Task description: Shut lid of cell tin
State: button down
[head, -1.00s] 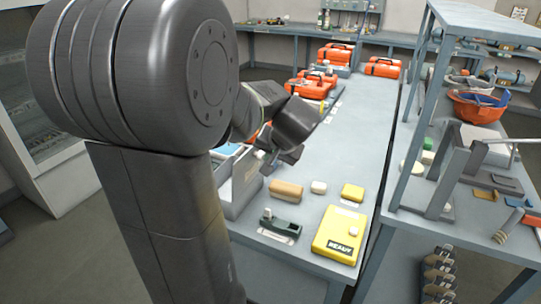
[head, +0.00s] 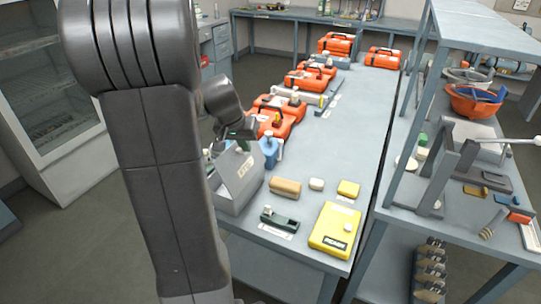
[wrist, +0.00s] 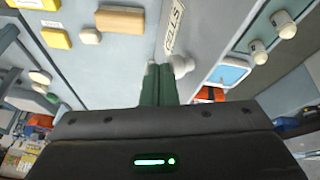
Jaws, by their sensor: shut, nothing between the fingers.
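The cell tin (head: 226,203) is a grey box at the left front of the bench in the head view. Its grey lid (head: 246,172), with a pale label, stands raised and tilted, so the tin is open. The lettering "CELLS" also shows at the top of the wrist view. My gripper (wrist: 160,84) is shut and empty, its dark green fingers together. In the head view its dark body is above and behind the lid, with the fingertips mostly hidden. I cannot tell whether the fingers touch the lid.
Right of the tin lie a tan block (head: 285,187), a white piece (head: 316,184), a small yellow block (head: 348,189), a dark green device (head: 279,219) and a yellow case (head: 335,229). A blue bottle (head: 269,152) and orange cases (head: 275,114) stand behind.

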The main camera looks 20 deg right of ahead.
jog(key=shift+w+a+f+n+g+h+b, duration=0.35)
jog(key=shift+w+a+f+g+h+b, duration=0.55)
jog(key=shift+w+a+f+g+h, duration=0.4)
jog(key=shift+w+a+f+n+g+h+b, duration=0.4)
jog(key=shift+w+a+f+g+h+b, duration=0.55)
jog(key=shift+w+a+f, duration=0.6)
jog(key=shift+w+a+f+n+g+h+b, duration=0.35)
jog(key=shift+w+a+f+g+h+b, duration=0.65)
jog(key=shift+w+f, duration=0.75)
jog(key=shift+w+a+r, duration=0.1)
jog(key=shift+a, duration=0.05)
jog(key=shift+f, duration=0.2)
jog(key=shift+r, duration=0.1)
